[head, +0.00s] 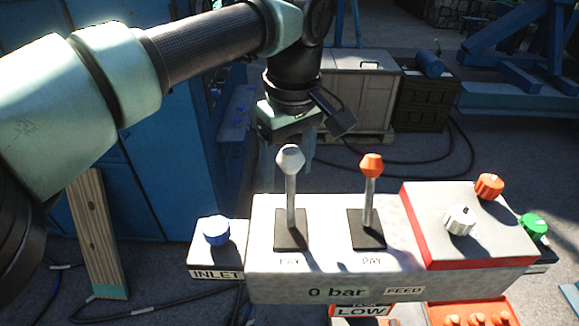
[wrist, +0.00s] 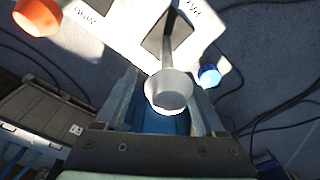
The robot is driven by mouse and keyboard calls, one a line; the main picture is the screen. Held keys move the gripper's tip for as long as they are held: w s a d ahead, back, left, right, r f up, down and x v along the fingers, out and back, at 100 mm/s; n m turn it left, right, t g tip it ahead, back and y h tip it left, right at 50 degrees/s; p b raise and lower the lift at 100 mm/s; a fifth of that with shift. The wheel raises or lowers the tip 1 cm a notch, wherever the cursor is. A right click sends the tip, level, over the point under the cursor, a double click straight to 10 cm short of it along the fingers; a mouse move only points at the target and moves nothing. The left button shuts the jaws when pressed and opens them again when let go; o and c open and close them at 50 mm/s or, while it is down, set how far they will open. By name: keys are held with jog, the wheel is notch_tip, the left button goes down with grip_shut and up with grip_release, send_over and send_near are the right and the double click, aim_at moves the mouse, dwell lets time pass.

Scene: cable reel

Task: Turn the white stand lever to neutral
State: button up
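The white stand lever (head: 291,195) rises from a black slot plate on the left of the grey control box (head: 330,262). It stands nearly upright in the head view, with a pale faceted knob. My gripper (head: 288,168) points down behind the knob, its fingers partly hidden by it. In the wrist view the white knob (wrist: 170,92) shows between the two fingers of my gripper (wrist: 162,85), with space on both sides. The fingers are apart, and I cannot tell whether either touches the knob.
An orange-topped lever (head: 370,190) stands just right of the white one. A blue knob (head: 216,231) is at the box's left, above the INLET label. Orange (head: 489,186), white (head: 459,220) and green (head: 533,226) knobs sit at the right. A display reads 0 bar.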

jog(key=shift+o, duration=0.4)
jog(key=shift+f, duration=0.1)
jog(key=shift+d, duration=0.1)
jog(key=r, duration=0.4)
jog(key=r+b, duration=0.1)
jog(key=r, duration=0.3)
jog(key=s+r+b, duration=0.1)
jog(key=r, duration=0.4)
jog(key=shift+d, duration=0.2)
jog(key=shift+d, duration=0.1)
